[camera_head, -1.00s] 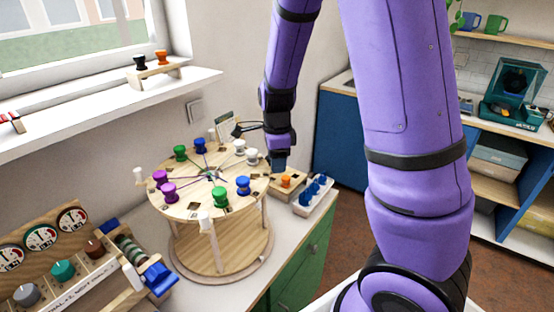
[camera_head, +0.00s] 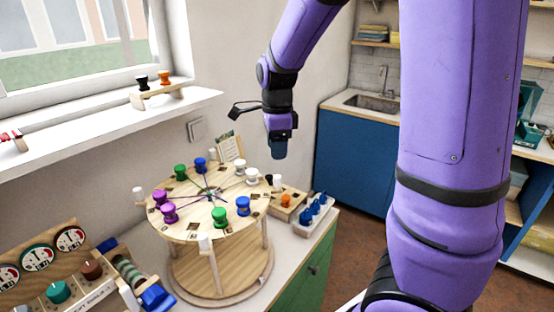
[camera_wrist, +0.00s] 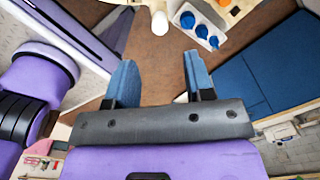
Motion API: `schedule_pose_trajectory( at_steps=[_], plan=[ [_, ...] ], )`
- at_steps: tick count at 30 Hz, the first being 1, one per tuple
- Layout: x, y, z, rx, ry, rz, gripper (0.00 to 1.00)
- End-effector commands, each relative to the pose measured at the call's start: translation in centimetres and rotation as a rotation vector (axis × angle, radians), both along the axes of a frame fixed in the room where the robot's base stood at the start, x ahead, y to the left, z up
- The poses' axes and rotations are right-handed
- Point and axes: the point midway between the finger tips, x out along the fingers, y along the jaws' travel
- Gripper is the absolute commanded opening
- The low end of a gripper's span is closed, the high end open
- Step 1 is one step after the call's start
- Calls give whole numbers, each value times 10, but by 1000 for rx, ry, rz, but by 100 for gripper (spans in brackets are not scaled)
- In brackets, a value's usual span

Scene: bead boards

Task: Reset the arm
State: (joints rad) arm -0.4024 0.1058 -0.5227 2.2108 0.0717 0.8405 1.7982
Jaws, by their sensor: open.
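My gripper (camera_head: 277,152) is raised in the air above the back right edge of the round wooden bead board in the head view. In the wrist view its two blue fingers (camera_wrist: 156,80) stand apart with nothing between them. The bead board (camera_head: 190,228) is a round top on posts over a round base. Green, blue, purple and white beads stand around its top. A white bead (camera_head: 252,175) stands on its right side, below my gripper.
A small wooden box with an orange bead (camera_head: 286,200) and a white tray with blue pegs (camera_head: 316,210) stand right of the board. A panel with dials (camera_head: 38,257) is at the left. A shelf (camera_head: 90,118) runs under the window. Blue cabinets (camera_head: 352,160) stand behind.

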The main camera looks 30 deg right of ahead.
Motion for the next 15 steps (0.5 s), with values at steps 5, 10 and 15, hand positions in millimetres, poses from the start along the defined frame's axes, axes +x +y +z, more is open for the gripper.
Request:
schedule_pose_trajectory(
  at_steps=[5,10,15],
  plan=[
    [0,0,7,-1,1,1,48],
    [0,0,7,-1,1,1,48],
    [0,0,7,-1,1,1,48]
  ],
)
